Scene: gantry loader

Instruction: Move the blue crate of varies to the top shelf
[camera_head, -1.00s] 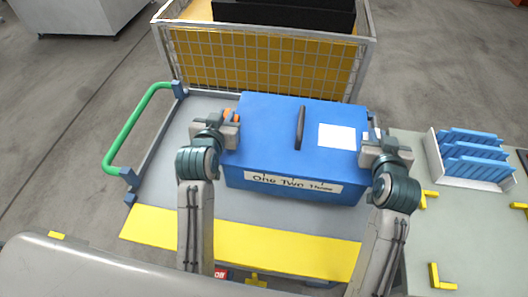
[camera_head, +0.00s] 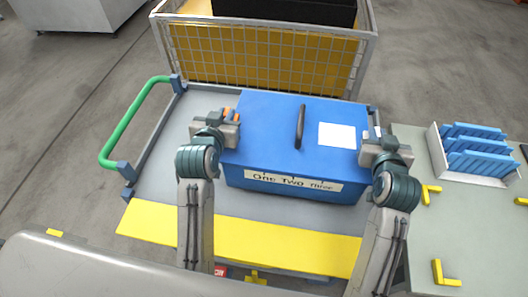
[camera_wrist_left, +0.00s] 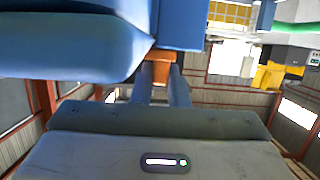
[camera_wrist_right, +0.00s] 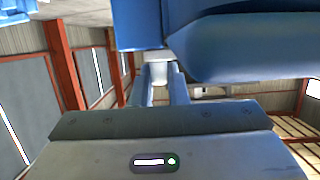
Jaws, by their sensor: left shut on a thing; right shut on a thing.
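The blue crate (camera_head: 265,135), a lidded box with a black handle on top, a white sheet and a "One Two Three" label, is over a grey cart platform (camera_head: 160,180). My left gripper (camera_head: 230,130) is shut at its left side, where the left wrist view shows an orange piece (camera_wrist_left: 160,68) between the fingers. My right gripper (camera_head: 371,150) is shut at its right side, with a white piece (camera_wrist_right: 160,72) between the fingers in the right wrist view. The crate looks level. I cannot tell whether its underside touches the platform. No shelf is clearly identifiable.
A wire cage (camera_head: 265,62) with yellow panels and black contents stands just behind the crate. A green handle (camera_head: 135,125) rises at the cart's left. At right, a grey-green surface (camera_head: 420,225) holds a white tray (camera_head: 440,160) of blue pieces and yellow corner brackets.

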